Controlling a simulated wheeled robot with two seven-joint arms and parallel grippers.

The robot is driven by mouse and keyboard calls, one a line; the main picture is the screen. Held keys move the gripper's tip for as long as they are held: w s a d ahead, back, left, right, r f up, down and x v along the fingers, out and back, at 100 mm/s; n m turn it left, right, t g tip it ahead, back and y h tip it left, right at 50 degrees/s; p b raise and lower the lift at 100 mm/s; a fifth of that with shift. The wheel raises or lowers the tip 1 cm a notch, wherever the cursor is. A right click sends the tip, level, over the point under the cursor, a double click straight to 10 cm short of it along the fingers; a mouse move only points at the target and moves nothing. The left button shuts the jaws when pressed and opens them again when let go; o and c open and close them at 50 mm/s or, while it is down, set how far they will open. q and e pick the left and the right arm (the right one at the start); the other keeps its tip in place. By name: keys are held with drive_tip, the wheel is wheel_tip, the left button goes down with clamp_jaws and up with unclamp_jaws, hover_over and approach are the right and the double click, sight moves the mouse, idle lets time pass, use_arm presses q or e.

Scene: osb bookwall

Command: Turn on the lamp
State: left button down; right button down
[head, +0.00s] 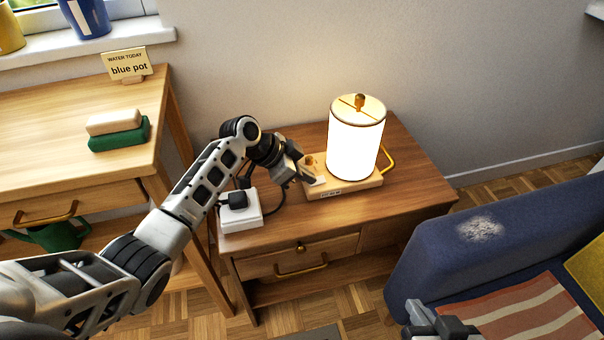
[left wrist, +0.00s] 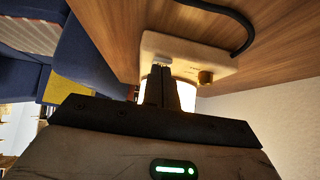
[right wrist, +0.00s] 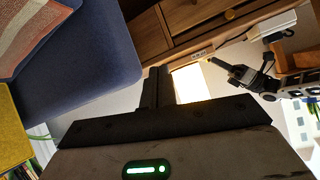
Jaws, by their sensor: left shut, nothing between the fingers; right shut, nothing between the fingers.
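The lamp (head: 356,140) stands on the small wooden side table, its white cylindrical shade glowing. Its pale base (head: 345,190) carries a brass knob (left wrist: 205,77), and a dark cable runs from the base. My left gripper (head: 312,178) is shut and empty, with its fingertips at the left end of the base, close beside the knob. In the left wrist view the fingers (left wrist: 165,70) overlap the base and hide part of it; I cannot tell whether they touch. My right gripper (head: 432,318) is shut and empty, low by the sofa, away from the lamp.
A white power box (head: 240,215) with a black plug sits on the table's (head: 400,205) left side. A taller desk (head: 60,125) with a green-and-beige block is at left. A blue sofa (head: 440,235) borders the right. The table's right end is clear.

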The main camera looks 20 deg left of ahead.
use_arm(q)
drive_tip(key=shift+r+p, duration=0.75)
drive_tip(key=shift+r, duration=0.1)
use_arm(e)
drive_tip(key=shift+s+r, duration=0.35)
drive_tip(key=shift+r, duration=0.3)
drive_tip(key=shift+w, duration=0.1)
